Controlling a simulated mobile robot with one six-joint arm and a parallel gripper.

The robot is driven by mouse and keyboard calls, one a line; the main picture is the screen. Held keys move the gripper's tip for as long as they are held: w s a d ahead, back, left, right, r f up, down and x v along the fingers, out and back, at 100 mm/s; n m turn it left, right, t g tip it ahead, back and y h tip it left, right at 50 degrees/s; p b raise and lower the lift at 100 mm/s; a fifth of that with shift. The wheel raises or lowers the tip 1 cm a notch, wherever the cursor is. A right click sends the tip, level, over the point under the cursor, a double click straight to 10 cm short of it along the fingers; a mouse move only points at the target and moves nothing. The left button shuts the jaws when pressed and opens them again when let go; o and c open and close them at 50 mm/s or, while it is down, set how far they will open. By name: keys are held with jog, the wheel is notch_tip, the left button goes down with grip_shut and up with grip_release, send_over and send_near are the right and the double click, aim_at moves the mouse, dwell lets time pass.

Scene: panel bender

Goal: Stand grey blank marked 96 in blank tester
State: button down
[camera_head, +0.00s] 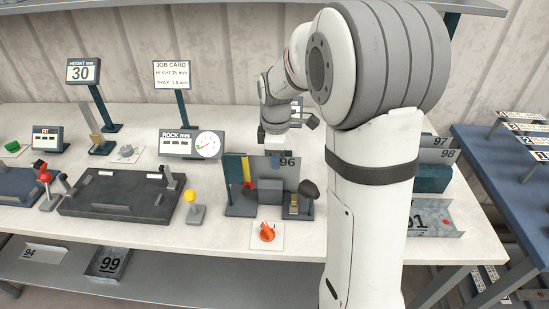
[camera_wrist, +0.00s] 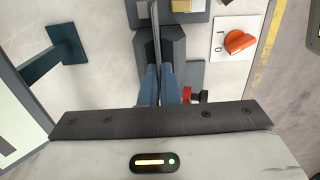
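The grey blank marked 96 (camera_head: 287,168) stands upright in the head view, behind the grey block of the blank tester (camera_head: 270,192). Its lower edge is hidden by the block, so I cannot tell whether it rests on the tester's base. My gripper (camera_head: 274,150) is directly above it at its top edge. In the wrist view the blank (camera_wrist: 156,32) shows edge-on as a thin dark strip between the two blue-grey fingertips of my gripper (camera_wrist: 160,72), which look closed on it. The tester's dark body (camera_wrist: 178,50) lies beyond the fingers.
An orange knob (camera_head: 267,232) on a white plate sits in front of the tester. A yellow-topped button (camera_head: 190,197) and a dark fixture (camera_head: 120,197) are to the left. The rocker gauge display (camera_head: 190,144) stands behind left. Blanks 97 and 98 (camera_head: 440,148) are at right.

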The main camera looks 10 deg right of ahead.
jog(key=shift+f+b, duration=0.6)
jog(key=shift+f, duration=0.3)
jog(key=c, duration=1.6)
grip_release()
jog(key=shift+r, duration=0.1)
notch_tip(320, 180, up, 8)
jog(key=shift+f, duration=0.15)
jog(key=s+m+t, duration=0.1)
jog(key=s+m, duration=0.3)
jog(key=s, duration=0.3)
jog(key=s+m+t, duration=0.1)
jog(key=s+m, duration=0.4)
jog(key=s, duration=0.2)
jog(key=s+f+m+t, duration=0.1)
jog(key=s+m, duration=0.4)
jog(key=s, duration=0.2)
jog(key=shift+s+a, duration=0.15)
